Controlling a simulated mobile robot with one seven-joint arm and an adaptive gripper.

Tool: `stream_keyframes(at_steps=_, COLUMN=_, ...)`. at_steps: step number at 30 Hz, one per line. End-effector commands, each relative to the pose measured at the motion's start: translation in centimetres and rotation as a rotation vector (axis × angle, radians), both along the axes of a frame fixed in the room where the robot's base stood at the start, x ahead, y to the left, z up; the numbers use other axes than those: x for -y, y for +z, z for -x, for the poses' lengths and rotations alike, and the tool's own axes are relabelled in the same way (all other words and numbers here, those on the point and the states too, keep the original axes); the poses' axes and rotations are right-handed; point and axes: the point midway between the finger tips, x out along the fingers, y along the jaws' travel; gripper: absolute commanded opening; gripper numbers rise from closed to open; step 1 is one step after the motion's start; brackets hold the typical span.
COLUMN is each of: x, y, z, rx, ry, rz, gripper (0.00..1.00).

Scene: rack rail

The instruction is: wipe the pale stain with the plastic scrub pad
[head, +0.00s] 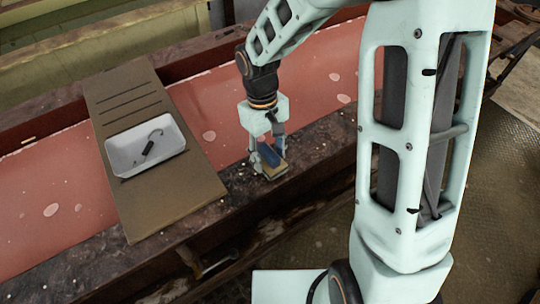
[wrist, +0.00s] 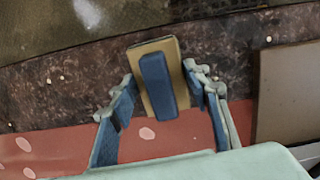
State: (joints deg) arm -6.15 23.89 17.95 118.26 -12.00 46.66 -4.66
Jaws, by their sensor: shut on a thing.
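The scrub pad (head: 273,171) has a tan base and a blue grip block on top. It also shows in the wrist view (wrist: 168,48). My gripper (head: 267,152) is shut on it, with one finger on each side in the wrist view (wrist: 160,88). The pad is over the dark speckled ledge, near the red surface; I cannot tell whether it touches the ledge. Several pale spots lie on the red surface, one of them left of my gripper (head: 209,135) and one below the pad in the wrist view (wrist: 147,133). I cannot tell which is the task's stain.
A brown board (head: 180,190) lies across the red surface (head: 60,170) to the left. On it sits a white tray (head: 122,160) with a dark hooked spring-like part (head: 150,143). The dark ledge (head: 315,143) runs along the front.

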Motion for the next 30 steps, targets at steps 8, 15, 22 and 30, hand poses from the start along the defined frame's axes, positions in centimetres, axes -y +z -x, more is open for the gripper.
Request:
stream_keyframes(at_steps=8, x=-0.1, y=3.6, z=-0.5, rx=0.007, ry=-0.004, rz=-0.002, gripper=0.18)
stream_keyframes(at_steps=15, x=-0.2, y=5.7, z=-0.7, rx=0.007, ry=-0.005, rz=-0.001, gripper=0.18)
stream_keyframes(at_steps=22, x=-0.3, y=7.1, z=-0.9, rx=0.006, ry=-0.006, rz=-0.001, gripper=0.18)
stream_keyframes(at_steps=30, x=-0.3, y=7.0, z=-0.9, rx=0.006, ry=-0.006, rz=-0.001, gripper=0.18)
